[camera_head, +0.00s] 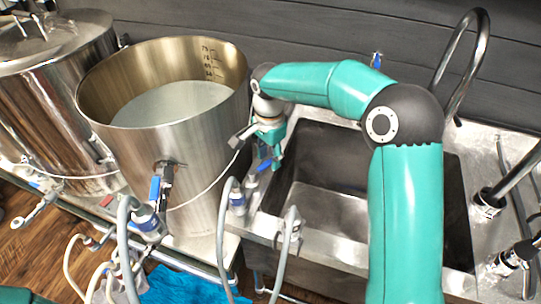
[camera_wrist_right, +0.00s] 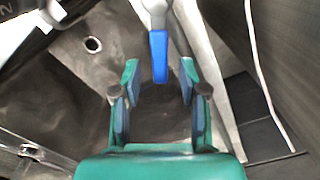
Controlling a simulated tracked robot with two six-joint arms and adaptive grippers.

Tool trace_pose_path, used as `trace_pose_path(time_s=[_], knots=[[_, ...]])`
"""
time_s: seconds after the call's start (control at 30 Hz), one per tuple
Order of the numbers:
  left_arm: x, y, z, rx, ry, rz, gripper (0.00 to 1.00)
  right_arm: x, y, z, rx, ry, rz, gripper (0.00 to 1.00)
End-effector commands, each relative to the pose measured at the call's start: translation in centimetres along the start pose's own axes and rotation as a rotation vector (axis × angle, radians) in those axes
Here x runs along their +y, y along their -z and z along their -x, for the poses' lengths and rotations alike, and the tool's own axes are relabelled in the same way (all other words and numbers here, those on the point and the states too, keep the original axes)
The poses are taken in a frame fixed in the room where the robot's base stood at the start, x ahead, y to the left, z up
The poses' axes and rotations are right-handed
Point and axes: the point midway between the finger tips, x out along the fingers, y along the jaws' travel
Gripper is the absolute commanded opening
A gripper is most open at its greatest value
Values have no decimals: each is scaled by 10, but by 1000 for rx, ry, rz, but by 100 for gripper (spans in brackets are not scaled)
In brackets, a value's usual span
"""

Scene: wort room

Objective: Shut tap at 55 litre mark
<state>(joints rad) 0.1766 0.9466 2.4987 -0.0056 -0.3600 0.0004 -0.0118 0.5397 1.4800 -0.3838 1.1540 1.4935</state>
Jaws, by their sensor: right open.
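A large open steel kettle (camera_head: 165,150) stands left of the sink in the head view, with pale liquid (camera_head: 170,104) inside. Volume marks (camera_head: 208,62) show on its inner far wall; the figures are too small to read surely. My right gripper (camera_head: 272,158) points down between the kettle and the sink's left edge. In the right wrist view my right gripper (camera_wrist_right: 159,90) is open and empty, and a blue tap lever (camera_wrist_right: 159,56) hangs ahead, between the fingertips in the picture. Contact is not visible. My left gripper is out of view.
A dark sink (camera_head: 325,185) lies right of the kettle. A valve with a blue handle (camera_head: 155,188) is on the kettle's front. Grey hoses (camera_head: 226,225) stand before the sink. A lidded steel vessel (camera_head: 50,110) is at far left. A small blue-handled tap (camera_head: 377,60) is at the back wall.

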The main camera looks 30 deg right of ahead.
Motion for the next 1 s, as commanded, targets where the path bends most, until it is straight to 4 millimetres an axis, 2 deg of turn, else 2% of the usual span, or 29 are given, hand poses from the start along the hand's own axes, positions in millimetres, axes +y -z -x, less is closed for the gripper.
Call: trace_pose_path(time_s=[0.33,0.5,0.6,1.0], knots=[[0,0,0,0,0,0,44,0,0,-3,0,-1,0,41],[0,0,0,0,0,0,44,0,0,-3,0,-1,-1,13],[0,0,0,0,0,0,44,0,0,-3,0,0,-1,0],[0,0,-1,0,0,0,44,2,3,-3,2,1,-9,0]])
